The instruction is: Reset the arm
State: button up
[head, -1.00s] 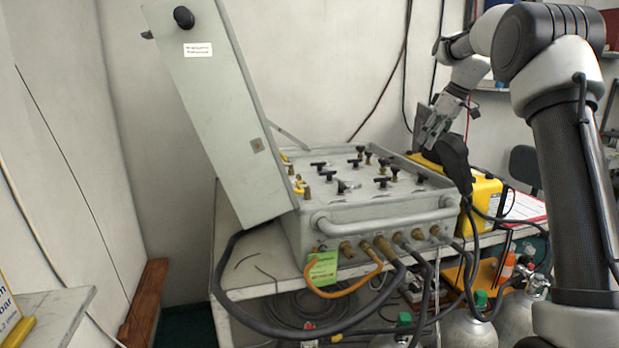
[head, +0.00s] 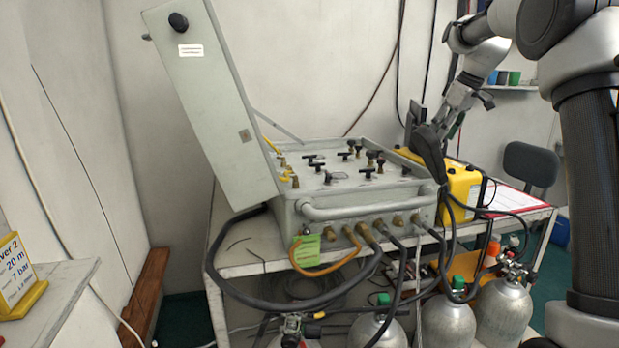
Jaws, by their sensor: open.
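My arm reaches in from the right edge, bent at the elbow, with its wrist pointing down. My gripper (head: 459,112) is open, with one dark finger spread to the right. It is just above a black handset (head: 430,152) on the yellow box (head: 462,186). I cannot tell whether it touches the handset. The grey air panel case (head: 330,207) stands to the left on the table, with its lid (head: 215,110) raised and several black-handled valves on top.
Black hoses and an orange one hang from the case's front fittings. Several gas cylinders (head: 447,322) stand under the table (head: 262,262). A red-edged sheet (head: 515,200) lies at right, a chair (head: 530,168) behind. A sign stand (head: 15,275) is at far left.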

jog(key=s+a+r+m+t+h, duration=0.1)
jog(key=s+r+m, duration=0.1)
jog(key=s, duration=1.1)
jog(key=s+a+r+m+h, duration=0.1)
jog(key=s+m, duration=0.2)
jog(key=s, duration=1)
jog(key=s+f+m, duration=0.1)
jog(key=s+f, duration=0.4)
jog(key=s, duration=0.3)
jog(key=s+f+m, duration=0.1)
jog(key=s+f, duration=0.5)
jog(key=s, duration=0.3)
jog(key=shift+s+d+m+h, duration=0.15)
jog(key=shift+d+m+h, duration=0.1)
jog(key=shift+m+h, duration=0.05)
